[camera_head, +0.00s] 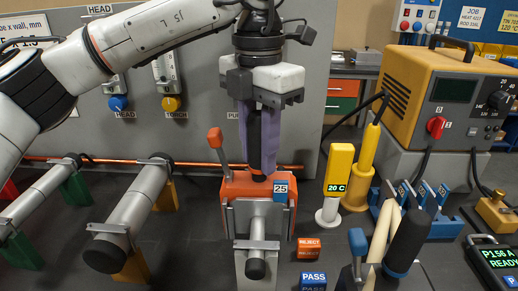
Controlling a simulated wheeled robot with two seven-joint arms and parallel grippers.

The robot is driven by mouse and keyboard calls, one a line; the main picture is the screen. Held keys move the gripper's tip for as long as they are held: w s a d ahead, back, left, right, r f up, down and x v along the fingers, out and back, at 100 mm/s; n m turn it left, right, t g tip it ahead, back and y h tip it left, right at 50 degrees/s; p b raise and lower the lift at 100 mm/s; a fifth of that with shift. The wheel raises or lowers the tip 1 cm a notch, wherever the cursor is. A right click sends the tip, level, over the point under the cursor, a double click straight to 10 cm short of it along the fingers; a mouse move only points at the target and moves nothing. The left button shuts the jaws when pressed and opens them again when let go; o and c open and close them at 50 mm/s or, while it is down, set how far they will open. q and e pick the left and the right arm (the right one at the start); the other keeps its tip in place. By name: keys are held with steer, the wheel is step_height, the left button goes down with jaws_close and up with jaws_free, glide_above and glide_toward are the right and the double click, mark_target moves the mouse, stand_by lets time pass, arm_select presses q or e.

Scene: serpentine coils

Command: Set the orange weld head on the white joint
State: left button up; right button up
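The orange weld head (232,187) stands upright in the middle, with a blue "25" tag on its right and an orange lever at its left. My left gripper (259,165) is directly above it, pointing down. Its purple fingers are closed around a dark upright grip at the head's top. Below and in front of the head are grey metal plates and a short pale tube with a black end cap (256,269). I cannot make out a white joint; the head and plates may hide it. My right gripper is not in view.
Grey tubes on coloured stands lie left, including a thick capped one (137,215). A copper pipe (120,162) runs behind. A yellow "20 C" gauge (339,172), REJECT block (308,248) and PASS block (313,281) stand close right. A yellow power unit (440,95) is further right.

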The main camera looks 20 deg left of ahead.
mark_target(258, 114)
arm_select(q)
steer(key=o, duration=0.5)
steer(key=shift+s+f, duration=0.1)
steer(key=shift+f, duration=0.15)
step_height(258, 114, up, 11)
steer(key=shift+f+p, duration=0.15)
steer(key=shift+p, duration=0.55)
